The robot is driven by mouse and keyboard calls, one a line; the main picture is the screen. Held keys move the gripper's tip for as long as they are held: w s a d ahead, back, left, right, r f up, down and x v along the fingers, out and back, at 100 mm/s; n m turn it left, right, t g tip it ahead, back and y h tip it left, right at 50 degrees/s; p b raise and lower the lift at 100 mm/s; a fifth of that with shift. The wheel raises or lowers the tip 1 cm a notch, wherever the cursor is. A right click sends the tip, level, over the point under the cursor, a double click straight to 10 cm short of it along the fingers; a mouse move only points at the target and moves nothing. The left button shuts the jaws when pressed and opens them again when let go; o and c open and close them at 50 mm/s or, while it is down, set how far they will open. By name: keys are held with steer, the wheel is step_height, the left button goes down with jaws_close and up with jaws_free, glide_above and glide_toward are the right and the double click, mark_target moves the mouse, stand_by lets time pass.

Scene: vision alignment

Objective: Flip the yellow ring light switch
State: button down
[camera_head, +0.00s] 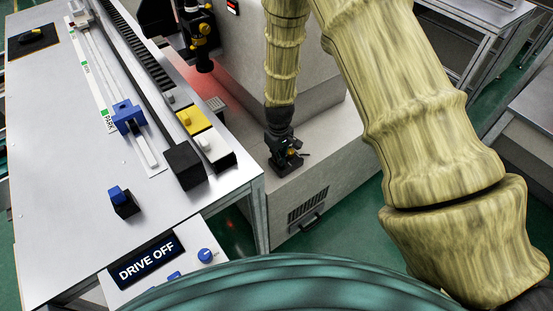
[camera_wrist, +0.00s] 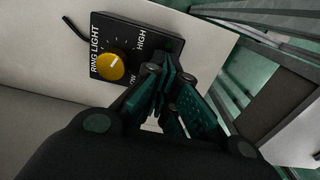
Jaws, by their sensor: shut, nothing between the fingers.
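The ring light switch is a black box (camera_wrist: 140,40) with white letters "RING LIGHT", "HIGH" and a partly hidden word at lower right. It carries a round yellow knob (camera_wrist: 110,67) whose white mark slants toward the upper right. My gripper (camera_wrist: 164,72) is shut and empty, with its teal fingers over the box's right part, right of the knob and apart from it in the picture. I cannot tell whether the fingers touch the box. In the head view my gripper (camera_head: 284,146) hangs low over the pale machine base and largely hides the switch there.
A pale machine base (camera_head: 335,150) with a vent lies under my gripper. On the left, a grey table (camera_head: 60,180) holds a rail with a blue slider (camera_head: 127,116), a yellow block (camera_head: 193,119) and a "DRIVE OFF" panel (camera_head: 147,259). A dark cable (camera_wrist: 74,27) leaves the switch box.

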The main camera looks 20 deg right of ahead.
steer(key=shift+r+p, duration=2.05)
steer(key=shift+r, duration=1.35)
steer(key=s+d+f+m+b, duration=0.1)
steer(key=s+f, duration=0.4)
steer(key=s, duration=0.7)
steer(key=s+d+f+m+b, duration=0.1)
steer(key=s+f, duration=0.4)
steer(key=s, duration=0.7)
steer(key=s+d+f+m+b, duration=0.1)
steer(key=s+f, duration=0.4)
steer(key=s, duration=0.7)
steer(key=shift+s+d+f+m, duration=0.15)
steer(key=shift+d+f+m, duration=0.1)
steer(key=shift+m, duration=0.45)
